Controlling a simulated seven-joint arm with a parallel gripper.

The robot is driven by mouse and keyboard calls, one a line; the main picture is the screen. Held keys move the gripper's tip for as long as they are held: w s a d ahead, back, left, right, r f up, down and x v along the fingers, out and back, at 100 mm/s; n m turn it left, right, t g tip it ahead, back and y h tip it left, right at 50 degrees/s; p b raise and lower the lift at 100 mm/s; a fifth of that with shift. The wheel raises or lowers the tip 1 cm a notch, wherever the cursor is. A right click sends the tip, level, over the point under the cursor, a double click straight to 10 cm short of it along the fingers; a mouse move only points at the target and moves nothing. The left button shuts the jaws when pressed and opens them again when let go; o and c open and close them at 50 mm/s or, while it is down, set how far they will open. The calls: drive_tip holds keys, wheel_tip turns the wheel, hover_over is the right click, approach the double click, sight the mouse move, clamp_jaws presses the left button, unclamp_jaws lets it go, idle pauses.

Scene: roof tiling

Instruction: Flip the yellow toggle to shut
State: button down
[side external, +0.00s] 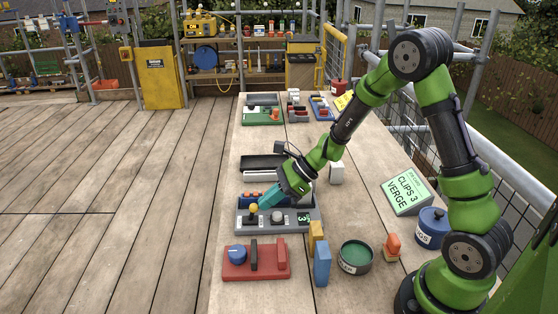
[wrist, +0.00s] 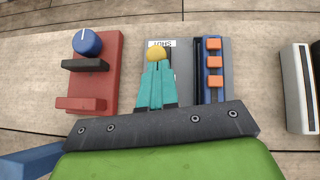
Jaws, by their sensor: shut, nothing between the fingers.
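The yellow toggle (side external: 253,208) stands on the grey panel (side external: 243,228). In the wrist view its round knob (wrist: 157,53) shows just past my fingertips, close to a white label (wrist: 160,43) that reads "SHUT" upside down. My gripper (side external: 265,203) has teal fingers, closed together and empty, beside the knob. In the wrist view the fingertips (wrist: 157,66) meet the knob's near edge; I cannot tell whether they touch it. The toggle's stem and much of its slot are hidden behind the fingers.
A red panel (side external: 263,272) with a blue dial lies in front. The grey panel also has a round grey knob (side external: 277,217) and orange switches on a blue strip (wrist: 213,62). Yellow and blue blocks (side external: 321,262) and a green tin (side external: 355,257) stand nearby.

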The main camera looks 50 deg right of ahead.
drive_tip(key=w+a+g+h, duration=0.1)
drive_tip(key=r+g+h, duration=0.1)
drive_tip(key=shift+w+a+r+h, duration=0.15)
drive_tip(key=shift+w+a+h, duration=0.15)
drive_tip(key=shift+w+a, duration=0.1)
drive_tip(key=shift+w+a+r+g, duration=0.15)
drive_tip(key=shift+w+a+g, duration=0.15)
drive_tip(key=shift+w+a, duration=0.05)
drive_tip(key=shift+r, duration=0.1)
drive_tip(key=shift+r, duration=0.75)
drive_tip(key=shift+d+r, duration=0.1)
drive_tip(key=shift+r, duration=0.15)
drive_tip(key=w+a+r+v, duration=0.1)
drive_tip(key=v, duration=0.8)
